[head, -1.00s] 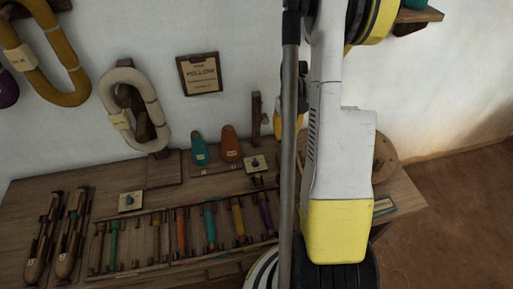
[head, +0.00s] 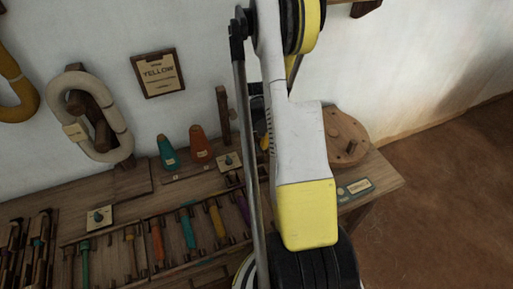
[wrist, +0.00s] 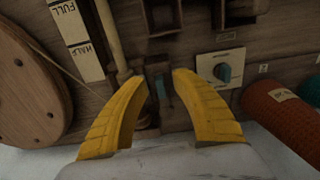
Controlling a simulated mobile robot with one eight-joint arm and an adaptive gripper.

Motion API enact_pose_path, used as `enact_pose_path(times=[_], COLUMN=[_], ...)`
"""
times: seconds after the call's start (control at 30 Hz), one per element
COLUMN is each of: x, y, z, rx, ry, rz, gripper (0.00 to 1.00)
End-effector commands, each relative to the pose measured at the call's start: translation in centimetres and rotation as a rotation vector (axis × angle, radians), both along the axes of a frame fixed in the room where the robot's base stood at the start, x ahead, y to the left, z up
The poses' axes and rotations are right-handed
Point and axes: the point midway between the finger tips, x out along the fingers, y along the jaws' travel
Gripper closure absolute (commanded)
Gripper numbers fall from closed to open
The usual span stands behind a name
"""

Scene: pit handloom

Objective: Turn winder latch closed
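A small teal lever (wrist: 161,90), which looks like the winder latch, sits in a dark wooden block on the bench in the wrist view. My gripper (wrist: 160,78) has its two yellow fingers spread, one on each side of the lever. There is a visible gap around the lever, and I cannot tell whether either finger touches it. A round wooden winder wheel (wrist: 24,92) stands at the left of the wrist view; it also shows in the head view (head: 345,137).
A dial plate with a teal knob (wrist: 223,70) and an orange cone (wrist: 285,112) lie right of the fingers. A FULL/HALF gauge (wrist: 79,38) and a pale rod stand to the left. Several coloured bobbins (head: 188,230) lie in the bench rack.

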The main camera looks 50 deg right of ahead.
Motion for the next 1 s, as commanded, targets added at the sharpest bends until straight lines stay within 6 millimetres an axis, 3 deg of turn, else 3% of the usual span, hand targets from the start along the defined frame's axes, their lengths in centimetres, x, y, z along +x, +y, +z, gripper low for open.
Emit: enact_pose_path(times=[0.1,0.2,0.63,1.0], x=[0.0,0.01,0.03,0.11], y=[0.0,0.0,0.02,0.09], z=[0.04,0.05,0.0,-0.07], rx=[0.0,0.0,0.0,0.0], ry=[0.0,0.0,0.0,0.0], rz=[0.0,0.0,-0.041,-0.296], gripper=[0.72,1.0,1.0,1.0])
